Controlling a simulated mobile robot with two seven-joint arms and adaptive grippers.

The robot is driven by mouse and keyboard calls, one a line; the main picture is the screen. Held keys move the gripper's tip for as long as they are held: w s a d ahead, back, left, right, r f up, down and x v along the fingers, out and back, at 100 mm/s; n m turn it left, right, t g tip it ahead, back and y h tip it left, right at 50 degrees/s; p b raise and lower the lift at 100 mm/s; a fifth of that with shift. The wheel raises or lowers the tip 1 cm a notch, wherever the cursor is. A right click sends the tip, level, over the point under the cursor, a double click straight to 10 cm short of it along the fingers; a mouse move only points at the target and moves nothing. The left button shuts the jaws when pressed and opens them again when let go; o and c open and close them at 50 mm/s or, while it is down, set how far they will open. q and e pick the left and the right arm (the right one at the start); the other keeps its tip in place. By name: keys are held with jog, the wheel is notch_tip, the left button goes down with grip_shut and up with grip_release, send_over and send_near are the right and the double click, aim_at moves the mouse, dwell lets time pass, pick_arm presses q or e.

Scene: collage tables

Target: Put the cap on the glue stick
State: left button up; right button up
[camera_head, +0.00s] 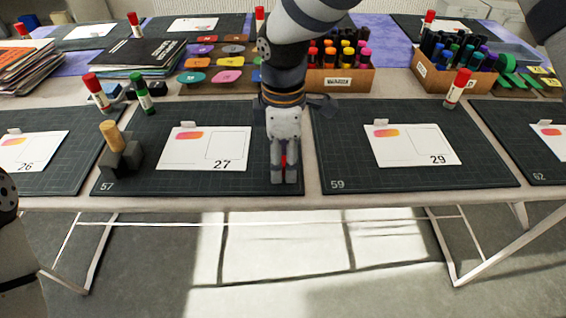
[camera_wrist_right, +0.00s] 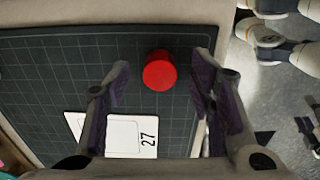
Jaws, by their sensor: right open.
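A round red cap (camera_wrist_right: 160,72) rests on the dark mat marked 57 (camera_head: 225,185), near its front right corner. In the right wrist view it shows from above between my two fingers, with a gap on each side. In the head view only a sliver of red (camera_head: 284,160) shows, the rest hidden by my right gripper (camera_head: 285,178). This gripper is open and points down over the cap. A tan cylinder (camera_head: 110,133), perhaps the uncapped glue stick, stands in a dark block holder (camera_head: 122,158) on the mat's left side.
A white card marked 27 (camera_head: 206,150) lies between holder and cap. Behind stand a red-capped stick (camera_head: 97,90) and a green-capped one (camera_head: 141,92). A marker box (camera_head: 340,80) is at the back. The table's front edge is close to the cap.

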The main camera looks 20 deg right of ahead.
jog(key=shift+f, duration=0.35)
jog(key=c, duration=0.8)
jog(key=shift+r, duration=0.15)
